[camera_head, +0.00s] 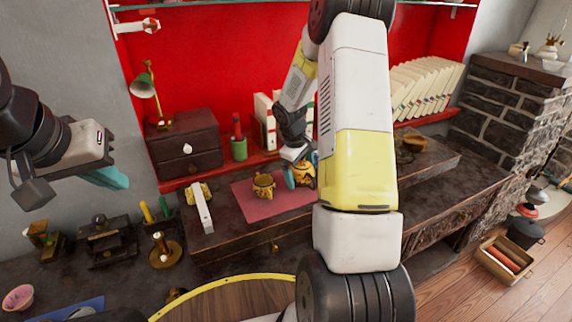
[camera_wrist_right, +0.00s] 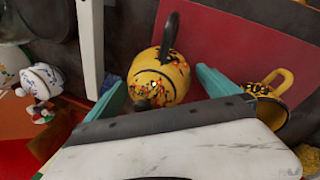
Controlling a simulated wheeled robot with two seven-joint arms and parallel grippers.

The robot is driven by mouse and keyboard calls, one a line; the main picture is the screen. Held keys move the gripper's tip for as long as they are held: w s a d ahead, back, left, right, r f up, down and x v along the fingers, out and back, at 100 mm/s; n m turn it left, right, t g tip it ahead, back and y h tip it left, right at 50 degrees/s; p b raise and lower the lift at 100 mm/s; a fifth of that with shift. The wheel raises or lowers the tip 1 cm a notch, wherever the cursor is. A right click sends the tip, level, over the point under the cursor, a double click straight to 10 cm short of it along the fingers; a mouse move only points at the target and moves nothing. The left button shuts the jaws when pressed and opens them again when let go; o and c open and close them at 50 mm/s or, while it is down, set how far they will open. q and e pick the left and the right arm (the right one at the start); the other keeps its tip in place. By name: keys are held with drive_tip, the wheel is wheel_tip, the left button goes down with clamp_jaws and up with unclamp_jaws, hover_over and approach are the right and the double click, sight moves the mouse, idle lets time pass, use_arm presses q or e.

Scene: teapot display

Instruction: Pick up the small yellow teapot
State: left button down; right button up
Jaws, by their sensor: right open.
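The small yellow teapot (camera_wrist_right: 158,82), round with a dark handle and coloured spots, sits between the two teal fingers of my open right gripper (camera_wrist_right: 160,77) in the right wrist view. There is a gap between it and the right-hand finger; I cannot tell whether the other finger touches it. In the head view the teapot (camera_head: 306,177) is partly hidden by my right gripper (camera_head: 298,163) and arm. A patterned yellow mug (camera_head: 264,186) stands just left of it, and shows outside the right finger in the wrist view (camera_wrist_right: 274,110). My left gripper (camera_head: 106,178) hangs at the far left, away from both.
A dark drawer box (camera_head: 190,145), a green cup (camera_head: 239,149) and a white bar (camera_head: 203,208) stand to the left. In the wrist view another white bar (camera_wrist_right: 90,40) is near the left finger.

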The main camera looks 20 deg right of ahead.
drive_tip(key=shift+f, duration=0.15)
drive_tip(key=c, duration=1.6)
